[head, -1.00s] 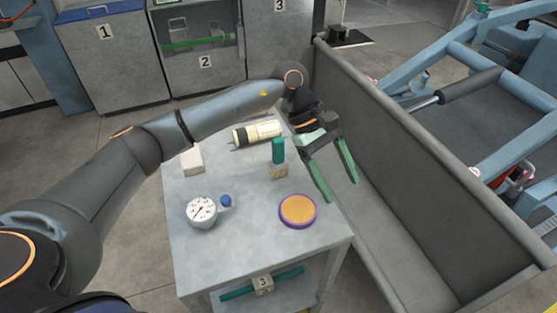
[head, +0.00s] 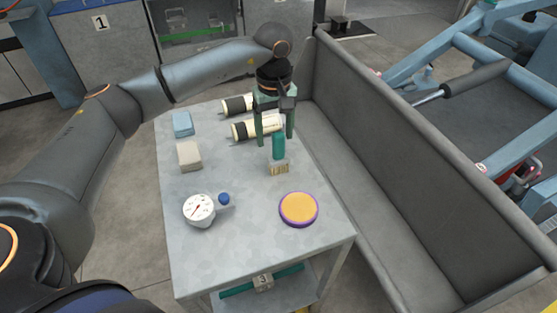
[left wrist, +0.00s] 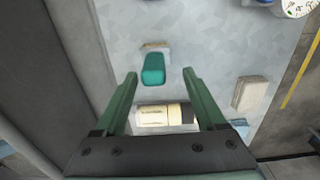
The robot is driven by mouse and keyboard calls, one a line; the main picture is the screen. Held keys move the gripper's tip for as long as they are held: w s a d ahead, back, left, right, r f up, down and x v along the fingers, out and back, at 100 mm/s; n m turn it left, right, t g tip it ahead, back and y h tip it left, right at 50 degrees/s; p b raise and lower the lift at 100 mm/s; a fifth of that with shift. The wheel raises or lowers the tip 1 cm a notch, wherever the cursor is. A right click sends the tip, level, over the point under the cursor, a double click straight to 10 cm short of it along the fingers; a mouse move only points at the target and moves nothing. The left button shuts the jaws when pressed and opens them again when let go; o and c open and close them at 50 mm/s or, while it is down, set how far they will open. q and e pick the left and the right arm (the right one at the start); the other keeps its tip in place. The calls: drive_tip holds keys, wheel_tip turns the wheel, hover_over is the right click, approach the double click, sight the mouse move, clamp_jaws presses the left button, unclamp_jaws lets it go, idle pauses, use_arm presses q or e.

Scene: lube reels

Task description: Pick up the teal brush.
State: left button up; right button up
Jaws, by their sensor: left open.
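My left gripper (head: 275,142) is open and empty, fingers pointing down, above and just behind the brush in the head view. In the left wrist view the teal handle (left wrist: 154,69) lies beyond the fingertips, between their lines, and the open gripper (left wrist: 158,74) does not touch it. My right gripper is in neither view.
Two cream cylinders (head: 245,130) lie behind the brush on the table (head: 235,255). A blue block (head: 182,124), a beige block (head: 189,156), a white gauge (head: 199,210) and a purple-rimmed orange disc (head: 299,209) also sit there. A grey trough (head: 400,150) runs along the right.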

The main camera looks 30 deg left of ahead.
sight(278, 148)
use_arm(q)
drive_tip(key=f, duration=0.5)
drive_tip(key=shift+w+d, duration=0.15)
drive_tip(key=shift+d, duration=0.25)
clamp_jaws()
